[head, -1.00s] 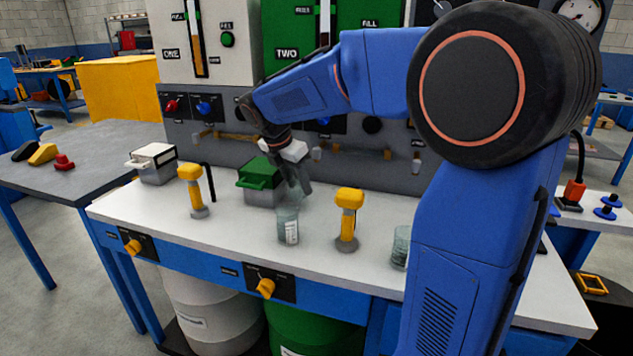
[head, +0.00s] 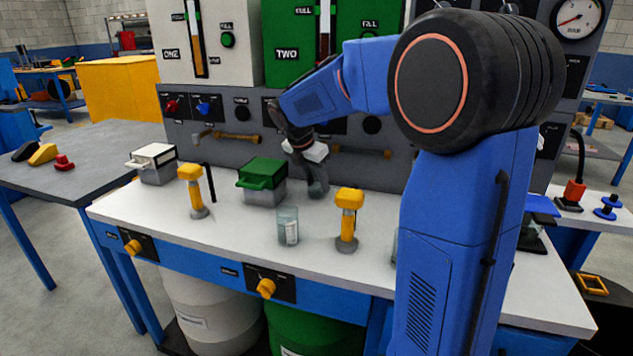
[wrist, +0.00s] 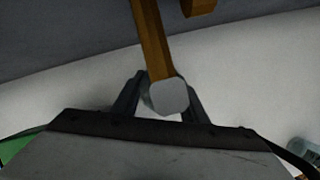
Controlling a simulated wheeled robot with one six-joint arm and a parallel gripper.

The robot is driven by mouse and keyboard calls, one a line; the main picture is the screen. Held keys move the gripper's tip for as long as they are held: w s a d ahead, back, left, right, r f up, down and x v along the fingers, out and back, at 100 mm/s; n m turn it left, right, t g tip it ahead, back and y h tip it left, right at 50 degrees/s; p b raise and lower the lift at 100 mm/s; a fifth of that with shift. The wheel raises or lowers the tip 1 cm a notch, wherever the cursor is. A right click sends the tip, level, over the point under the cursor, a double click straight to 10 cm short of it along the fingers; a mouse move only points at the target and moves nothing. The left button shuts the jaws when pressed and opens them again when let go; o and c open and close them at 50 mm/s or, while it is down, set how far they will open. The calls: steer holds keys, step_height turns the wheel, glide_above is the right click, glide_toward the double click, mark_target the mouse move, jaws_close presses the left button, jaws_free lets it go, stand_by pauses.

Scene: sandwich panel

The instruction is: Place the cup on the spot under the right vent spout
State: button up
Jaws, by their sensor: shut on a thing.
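A clear glass cup (head: 288,228) with a white label stands upright on the white bench, apart from my gripper; part of a glass also shows at the lower right corner of the wrist view (wrist: 302,172). My gripper (head: 318,188) is at the back of the bench, near the panel, behind and right of this cup. In the wrist view its fingers (wrist: 160,100) stand on either side of the grey end of a brown spout (wrist: 167,96) and look shut on it. No cup shows clearly between the fingers. A second glass (head: 395,245) is mostly hidden by my arm.
Yellow-topped posts (head: 348,215) and (head: 192,190) stand on the bench. A green-lidded box (head: 262,182) is left of my gripper and a white-lidded box (head: 154,163) farther left. A brass lever (head: 362,152) is on the panel.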

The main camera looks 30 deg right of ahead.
steer(key=o, duration=1)
steer(key=shift+o, duration=0.2)
steer(key=v, duration=1.2)
steer(key=shift+s, duration=0.1)
